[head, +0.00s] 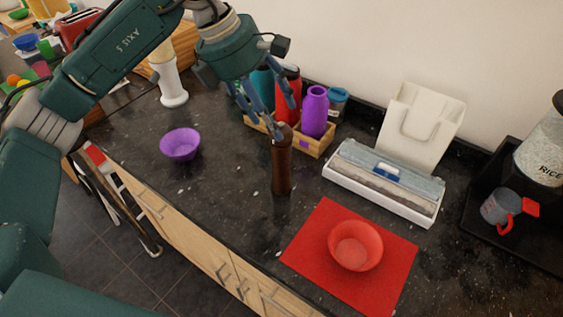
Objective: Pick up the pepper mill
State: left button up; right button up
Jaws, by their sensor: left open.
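The pepper mill (282,168) is a tall dark brown turned-wood piece standing upright on the dark granite counter, near the middle of the head view. My left gripper (267,117) hangs above it, coming from the upper left. Its fingers are spread and point down toward the mill's top. The fingertips look close to the mill's head, but I cannot tell whether they touch it. The gripper holds nothing. My right gripper does not show.
A wooden crate (318,142) with bottles, one of them purple (314,112), stands just behind the mill. A purple bowl (180,145) sits to the left. A red bowl (355,245) on a red mat (310,240) and a white wrap box (381,185) are to the right.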

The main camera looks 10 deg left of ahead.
aim_at(280, 126)
pick_arm(q)
jog(key=p+x, duration=0.2)
jog(key=x, duration=0.2)
jog(key=shift+s+d+f, duration=0.15)
jog(key=shift+d+f, duration=0.1)
jog(key=shift+f, duration=0.2)
jog(key=c, duration=1.4)
grip_shut()
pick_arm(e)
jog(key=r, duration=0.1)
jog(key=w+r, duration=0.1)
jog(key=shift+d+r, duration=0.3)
pick_arm(q)
jog(key=shift+r, duration=0.1)
